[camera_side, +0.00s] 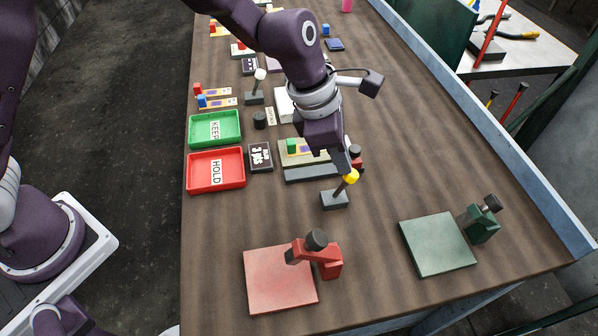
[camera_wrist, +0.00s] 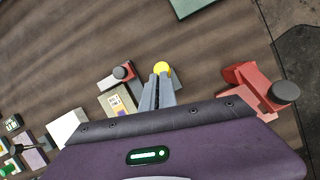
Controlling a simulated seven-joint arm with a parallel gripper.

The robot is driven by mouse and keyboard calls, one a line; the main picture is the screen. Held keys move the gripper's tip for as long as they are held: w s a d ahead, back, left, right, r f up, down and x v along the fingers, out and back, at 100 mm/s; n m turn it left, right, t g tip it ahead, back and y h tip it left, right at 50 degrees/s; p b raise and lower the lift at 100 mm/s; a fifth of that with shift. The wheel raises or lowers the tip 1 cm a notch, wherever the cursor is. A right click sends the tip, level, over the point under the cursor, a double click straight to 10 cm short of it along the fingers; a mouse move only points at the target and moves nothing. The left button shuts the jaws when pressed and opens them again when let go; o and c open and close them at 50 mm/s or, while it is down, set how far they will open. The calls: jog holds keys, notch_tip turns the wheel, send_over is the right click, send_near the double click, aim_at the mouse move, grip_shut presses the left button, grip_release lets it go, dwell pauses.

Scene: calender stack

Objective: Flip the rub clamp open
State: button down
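Which clamp is the rub clamp I cannot tell, as no clamp has a readable label. A red clamp with a dark knob (camera_side: 320,256) stands at a pink-red pad; it also shows in the wrist view (camera_wrist: 256,88). A green clamp (camera_side: 481,223) stands at a green pad. A small red clamp with a dark knob (camera_side: 355,156) stands by a grey fixture, partly behind my gripper; it shows in the wrist view (camera_wrist: 121,73). My gripper (camera_side: 346,167) is at the yellow ball knob (camera_side: 351,177) of a lever. Its fingers (camera_wrist: 157,92) are close together; their grip is unclear.
The lever's dark base (camera_side: 334,200) stands on the bench. A green tray marked KEEP (camera_side: 233,137) and a red tray marked HOLD (camera_side: 236,184) lie left. The pink-red pad (camera_side: 279,279) and green pad (camera_side: 437,244) have bare bench between them.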

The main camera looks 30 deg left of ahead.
jog(key=shift+d, duration=0.15)
jog(key=w+v, duration=0.2)
jog(key=v, duration=0.9)
jog(key=shift+d+r, duration=0.15)
jog(key=shift+r, duration=0.35)
jog(key=s+a+r+m+t, duration=0.1)
jog(key=s+a+r+m, duration=0.55)
jog(key=a, duration=0.25)
jog(key=s+a+m+t+y, duration=0.1)
jog(key=s+a+m, duration=0.5)
jog(key=s+m, duration=0.2)
jog(key=s+a+m+t+y, duration=0.1)
jog(key=s+a+m+y, duration=0.1)
jog(key=s+a+m, duration=0.4)
jog(key=s+f+m, duration=0.1)
jog(key=s+m, duration=0.2)
jog(key=shift+s+a, duration=0.35)
jog(key=shift+a, duration=0.05)
